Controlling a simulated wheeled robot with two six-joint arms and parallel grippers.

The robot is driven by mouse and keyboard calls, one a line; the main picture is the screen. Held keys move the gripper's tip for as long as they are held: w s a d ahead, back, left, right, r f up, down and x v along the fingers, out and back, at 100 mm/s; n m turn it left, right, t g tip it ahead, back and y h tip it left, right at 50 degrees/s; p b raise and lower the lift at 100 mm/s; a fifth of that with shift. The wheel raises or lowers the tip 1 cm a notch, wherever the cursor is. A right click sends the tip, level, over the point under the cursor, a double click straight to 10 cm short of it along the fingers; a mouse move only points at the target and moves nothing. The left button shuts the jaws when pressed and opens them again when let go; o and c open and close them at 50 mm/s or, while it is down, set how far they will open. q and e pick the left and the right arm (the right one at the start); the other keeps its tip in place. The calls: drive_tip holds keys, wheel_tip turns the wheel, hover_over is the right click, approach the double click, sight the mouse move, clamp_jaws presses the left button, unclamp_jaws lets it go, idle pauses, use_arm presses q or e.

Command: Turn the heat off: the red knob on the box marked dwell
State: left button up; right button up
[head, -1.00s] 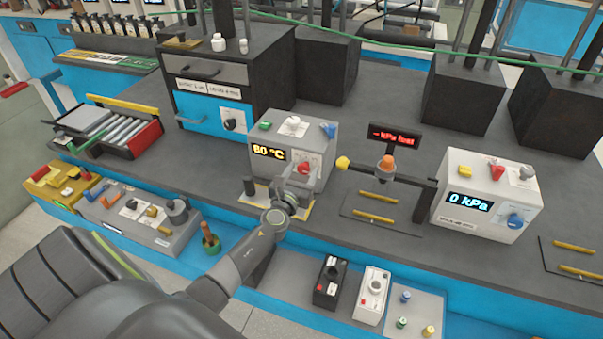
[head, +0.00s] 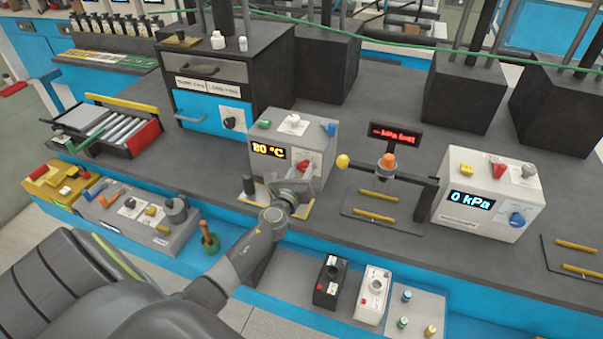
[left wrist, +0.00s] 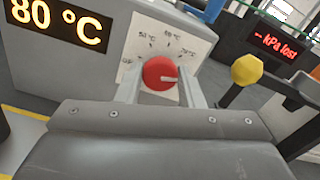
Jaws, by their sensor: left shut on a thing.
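The red knob (left wrist: 159,72) is on a white dial plate (left wrist: 184,40) on the front of a grey-white box (head: 318,131). The box's yellow display (head: 268,150) reads 80 °C. The knob's pale pointer line points right in the left wrist view. In the head view the knob (head: 302,167) is partly hidden. My left gripper (left wrist: 160,88) is shut on the knob, one finger on each side. In the head view my left gripper (head: 298,184) is at the box's front. I cannot read the word dwell on the box. My right gripper is not in view.
A yellow ball-ended lever (head: 342,161) sticks out to the right of the box. A dark post (head: 249,185) stands left of my gripper. A second box (head: 487,205) reading 0 kPa stands further right.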

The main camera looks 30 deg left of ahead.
use_arm(q)
drive_tip(key=n+b, duration=0.1)
drive_tip(key=n, duration=0.3)
drive_tip(key=shift+f+n+b, duration=0.1)
drive_tip(key=shift+n+b, duration=0.2)
drive_tip(key=n+b, duration=0.1)
drive_tip(key=n, duration=0.2)
drive_tip(key=shift+n, duration=0.3)
drive_tip(key=n+b, duration=0.2)
drive_tip(key=n, duration=0.1)
drive_tip(key=shift+n, duration=0.4)
drive_tip(key=n+b, duration=0.2)
drive_tip(key=n, duration=0.2)
drive_tip(key=shift+f, duration=0.1)
drive_tip(key=n+b, duration=0.3)
drive_tip(key=n, duration=0.2)
drive_tip(key=n+b, duration=0.1)
drive_tip(key=n, duration=0.2)
drive_tip(key=shift+n+b, duration=0.3)
drive_tip(key=shift+b, duration=0.1)
drive_tip(key=n+b, duration=0.1)
drive_tip(key=n, duration=0.3)
drive_tip(key=shift+b, duration=0.4)
drive_tip(key=shift+n+b, duration=0.55)
drive_tip(key=shift+n, duration=1.45)
